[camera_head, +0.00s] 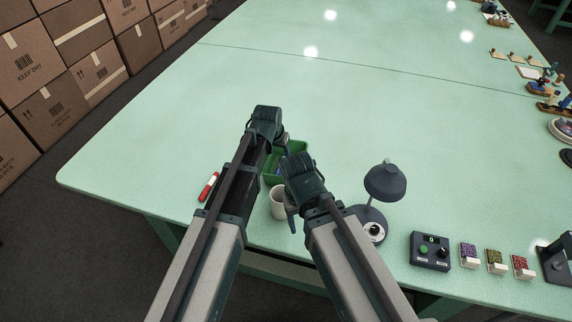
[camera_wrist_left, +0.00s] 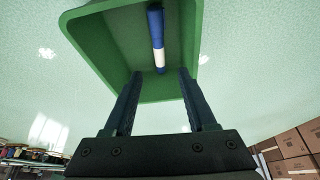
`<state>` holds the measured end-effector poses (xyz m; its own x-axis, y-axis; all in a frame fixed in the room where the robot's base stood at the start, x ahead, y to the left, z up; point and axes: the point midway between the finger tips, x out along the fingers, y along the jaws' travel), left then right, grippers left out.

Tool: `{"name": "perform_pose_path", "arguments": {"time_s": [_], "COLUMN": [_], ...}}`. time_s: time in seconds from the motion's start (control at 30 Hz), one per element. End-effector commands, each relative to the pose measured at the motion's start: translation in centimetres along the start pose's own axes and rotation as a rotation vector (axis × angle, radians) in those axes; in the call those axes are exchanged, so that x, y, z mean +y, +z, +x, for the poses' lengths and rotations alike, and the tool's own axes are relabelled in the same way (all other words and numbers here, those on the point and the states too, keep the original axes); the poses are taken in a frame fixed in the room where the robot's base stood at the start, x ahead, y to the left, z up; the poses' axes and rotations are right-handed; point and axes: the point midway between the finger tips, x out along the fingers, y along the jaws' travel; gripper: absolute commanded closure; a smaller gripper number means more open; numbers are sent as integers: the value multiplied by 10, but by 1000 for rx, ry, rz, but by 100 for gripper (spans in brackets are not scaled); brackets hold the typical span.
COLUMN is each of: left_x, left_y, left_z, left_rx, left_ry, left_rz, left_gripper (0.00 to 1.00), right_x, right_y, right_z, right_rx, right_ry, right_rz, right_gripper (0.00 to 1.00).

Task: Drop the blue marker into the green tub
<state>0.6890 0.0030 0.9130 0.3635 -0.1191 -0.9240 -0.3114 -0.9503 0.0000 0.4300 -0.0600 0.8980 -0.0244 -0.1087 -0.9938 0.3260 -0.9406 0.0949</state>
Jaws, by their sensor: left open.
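The green tub (camera_head: 298,148) stands on the table near its front edge, partly hidden behind my arms. In the left wrist view the tub (camera_wrist_left: 105,38) opens toward the camera. The blue marker (camera_wrist_left: 156,30), with a white band, shows inside the tub's outline; whether it rests on the floor or leans on a wall is unclear. My left gripper (camera_wrist_left: 159,75) is open over the tub, its fingers apart near the marker's lower end. In the head view it is the left hand (camera_head: 272,133). My right gripper (camera_head: 297,172) is beside the tub; its fingers are not clear.
A white mug (camera_head: 278,203) stands just in front of the tub. A red marker (camera_head: 208,187) lies left of my left arm. A dark lamp (camera_head: 385,182) and a control box (camera_head: 430,250) stand to the right. The table's middle and back are clear.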

Motion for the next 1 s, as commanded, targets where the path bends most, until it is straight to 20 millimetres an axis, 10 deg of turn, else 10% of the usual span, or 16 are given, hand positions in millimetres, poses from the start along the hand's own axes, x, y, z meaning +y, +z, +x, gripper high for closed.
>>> {"name": "perform_pose_path", "arguments": {"time_s": [0.37,1.0], "left_x": [0,0], "left_y": [-1,-1], "left_z": [-23,-123], "left_rx": [0,0], "left_ry": [0,0], "left_rz": [0,0], "left_gripper": [43,43], "right_x": [2,11], "right_y": [1,7], "right_z": [-22,-113], "right_rx": [0,0], "right_ry": [0,0], "right_rz": [0,-1], "right_gripper": [36,36]}}
